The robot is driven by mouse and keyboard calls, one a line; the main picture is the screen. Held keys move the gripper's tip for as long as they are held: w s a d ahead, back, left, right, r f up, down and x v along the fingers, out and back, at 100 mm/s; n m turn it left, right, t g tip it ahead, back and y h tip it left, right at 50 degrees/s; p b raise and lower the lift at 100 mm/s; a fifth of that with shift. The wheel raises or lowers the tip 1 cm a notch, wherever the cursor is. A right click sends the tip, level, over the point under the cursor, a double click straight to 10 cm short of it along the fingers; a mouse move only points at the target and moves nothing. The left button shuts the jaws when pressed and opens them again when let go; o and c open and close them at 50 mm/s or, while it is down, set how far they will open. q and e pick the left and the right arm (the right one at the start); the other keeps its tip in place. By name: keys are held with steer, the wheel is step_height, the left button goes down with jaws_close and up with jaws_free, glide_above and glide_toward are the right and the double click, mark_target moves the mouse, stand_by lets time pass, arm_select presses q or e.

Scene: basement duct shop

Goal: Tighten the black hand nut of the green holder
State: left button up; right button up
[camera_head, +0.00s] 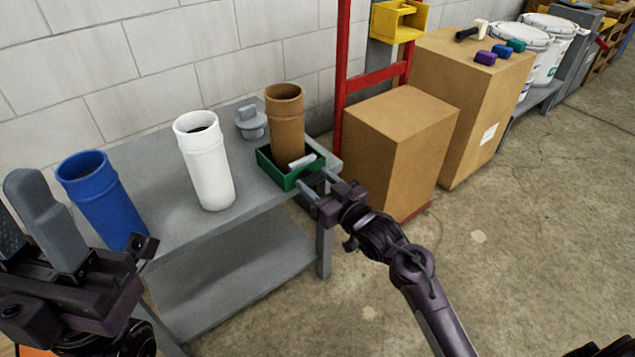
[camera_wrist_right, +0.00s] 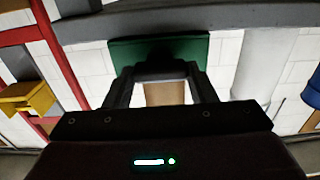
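The green holder (camera_head: 272,172) sits at the right end of the grey bench, with a brown pipe (camera_head: 286,115) standing upright in it. A light grey bar (camera_head: 302,161) shows at the holder's front. My left gripper (camera_head: 25,225) is open and empty at the left edge.
A blue pipe (camera_head: 100,200), a white pipe (camera_head: 206,165) and a grey fitting (camera_head: 251,123) stand on the grey bench (camera_head: 150,165). A red frame (camera_head: 341,60) and cardboard boxes (camera_head: 400,130) stand just right of the bench. The floor at right is clear.

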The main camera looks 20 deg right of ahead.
steer(key=shift+c, duration=0.9)
